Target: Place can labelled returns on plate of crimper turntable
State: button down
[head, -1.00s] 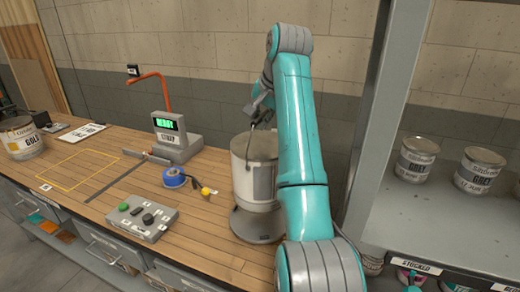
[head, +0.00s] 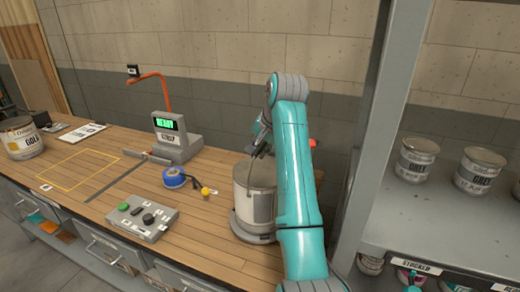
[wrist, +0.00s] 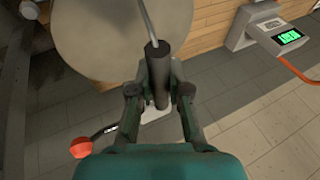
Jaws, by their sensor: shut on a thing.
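A pale grey can (head: 241,199) with a darker label sits low over the round plate of the crimper turntable (head: 240,232). Its base looks level with the plate, but I cannot tell for sure whether it touches. The label text is unreadable. My gripper (head: 262,138) is above the can, partly hidden by my arm. In the wrist view, my gripper (wrist: 158,92) is shut on the black grip (wrist: 158,62) of the can's wire handle, with the can's round lid (wrist: 95,35) beyond it. My arm hides the can's right side.
A scale (head: 175,140) with a lit green display stands behind. A blue tape roll (head: 174,178) and a button box (head: 141,217) lie left of the turntable. A GOLD can (head: 22,140) is far left. A red knob (head: 312,142) shows behind my arm. Shelves with GREY cans (head: 416,160) are right.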

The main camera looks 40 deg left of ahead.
jog(key=shift+f, duration=0.1)
jog(key=c, duration=1.1)
grip_release()
jog(key=shift+d+r, duration=0.15)
jog(key=shift+r, duration=0.3)
jog(key=v, duration=0.6)
jog(key=shift+s+d+r, duration=0.2)
jog(key=shift+d+r, duration=0.05)
